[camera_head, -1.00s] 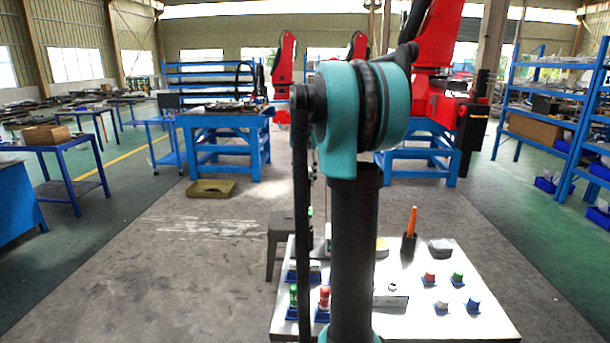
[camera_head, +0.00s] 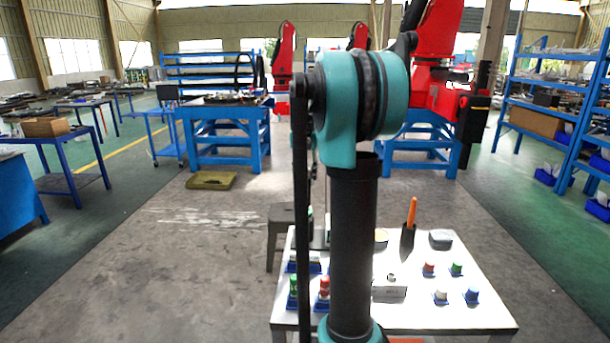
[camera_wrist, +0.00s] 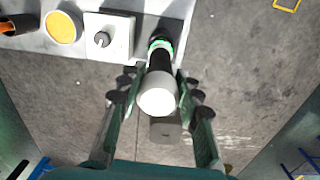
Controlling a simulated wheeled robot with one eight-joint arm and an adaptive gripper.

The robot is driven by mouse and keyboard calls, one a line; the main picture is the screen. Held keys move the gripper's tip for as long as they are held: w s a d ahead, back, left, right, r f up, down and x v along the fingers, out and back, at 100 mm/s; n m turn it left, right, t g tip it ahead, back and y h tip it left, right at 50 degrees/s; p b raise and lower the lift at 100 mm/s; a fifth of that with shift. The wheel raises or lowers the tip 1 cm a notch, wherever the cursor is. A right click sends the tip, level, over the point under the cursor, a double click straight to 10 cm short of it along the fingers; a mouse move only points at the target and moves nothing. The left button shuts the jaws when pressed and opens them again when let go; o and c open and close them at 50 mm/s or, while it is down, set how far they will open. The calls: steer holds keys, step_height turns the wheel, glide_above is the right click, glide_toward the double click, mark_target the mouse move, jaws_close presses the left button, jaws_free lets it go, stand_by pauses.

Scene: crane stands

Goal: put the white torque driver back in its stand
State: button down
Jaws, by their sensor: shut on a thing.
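The torque driver (camera_wrist: 157,97) shows in the wrist view as a round white end on a black body. My gripper (camera_wrist: 160,92) is shut on it, with a finger on each side. Beyond the black body is a dark part with a bright green ring (camera_wrist: 160,44), at the table edge; I cannot tell whether it belongs to the driver or the stand.
A yellow-topped round dish (camera_wrist: 62,27) is left of the block. A grey stool (camera_head: 279,222) stands beside the table.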

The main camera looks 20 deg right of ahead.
mark_target(305, 170)
steer(key=shift+f, duration=0.25)
steer(key=c, duration=1)
jaws_free()
steer(key=shift+f, duration=0.1)
steer(key=shift+r, duration=2.55)
steer(key=r, duration=1.2)
steer(key=shift+a, duration=0.2)
